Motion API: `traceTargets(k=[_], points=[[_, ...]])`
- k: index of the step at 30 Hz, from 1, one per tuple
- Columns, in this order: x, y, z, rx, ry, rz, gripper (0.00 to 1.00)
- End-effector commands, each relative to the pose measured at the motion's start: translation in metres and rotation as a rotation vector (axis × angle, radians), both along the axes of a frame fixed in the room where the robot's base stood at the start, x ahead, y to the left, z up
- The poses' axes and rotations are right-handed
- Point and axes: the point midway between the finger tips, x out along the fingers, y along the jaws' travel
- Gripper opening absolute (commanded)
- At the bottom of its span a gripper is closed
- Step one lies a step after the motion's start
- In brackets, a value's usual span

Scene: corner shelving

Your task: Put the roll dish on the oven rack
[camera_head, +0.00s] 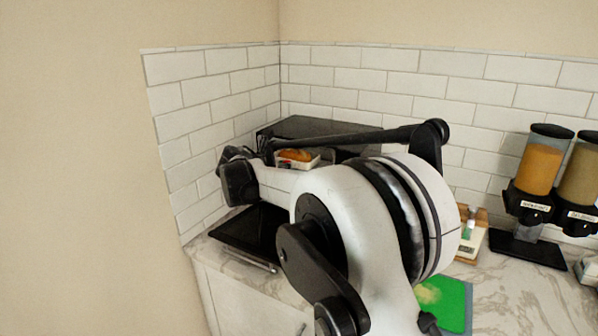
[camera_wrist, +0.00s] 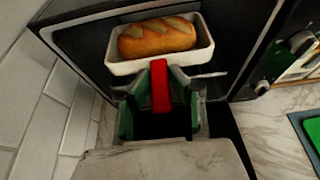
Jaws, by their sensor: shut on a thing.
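The roll dish (camera_wrist: 135,68) is a white rectangular dish holding a browned bread roll (camera_wrist: 157,37). It also shows in the head view (camera_head: 313,163) in front of the dark oven (camera_head: 312,126). My gripper (camera_wrist: 160,88) is shut on the near side of the dish, with a red strip between its greenish fingers. The dish looks roughly level at the oven's open front. A thin metal edge (camera_wrist: 212,75) shows beside the dish and may be the oven rack. Most of the rack is hidden, and I cannot tell whether the dish touches it.
The black oven door (camera_head: 245,232) hangs open over the counter. A tiled wall (camera_head: 185,130) is close on the left. To the right are a green board (camera_head: 455,300), a wooden holder (camera_head: 470,235) and food dispensers (camera_head: 540,165). Bare marble counter (camera_head: 520,300) lies at the front right.

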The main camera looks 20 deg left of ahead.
Motion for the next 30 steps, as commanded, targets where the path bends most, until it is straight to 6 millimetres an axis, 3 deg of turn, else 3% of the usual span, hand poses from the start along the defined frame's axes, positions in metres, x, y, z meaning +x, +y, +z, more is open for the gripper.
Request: traceTargets(k=[6, 12, 20, 30], points=[[0.050, -0.008, 0.001, 0.001, 0.000, -0.002, 0.00], [0.083, -0.011, 0.001, 0.001, 0.000, 0.000, 0.00], [0.107, -0.015, 0.000, 0.000, -0.001, 0.000, 0.00], [0.105, -0.014, -0.030, 0.000, -0.001, 0.001, 0.00]])
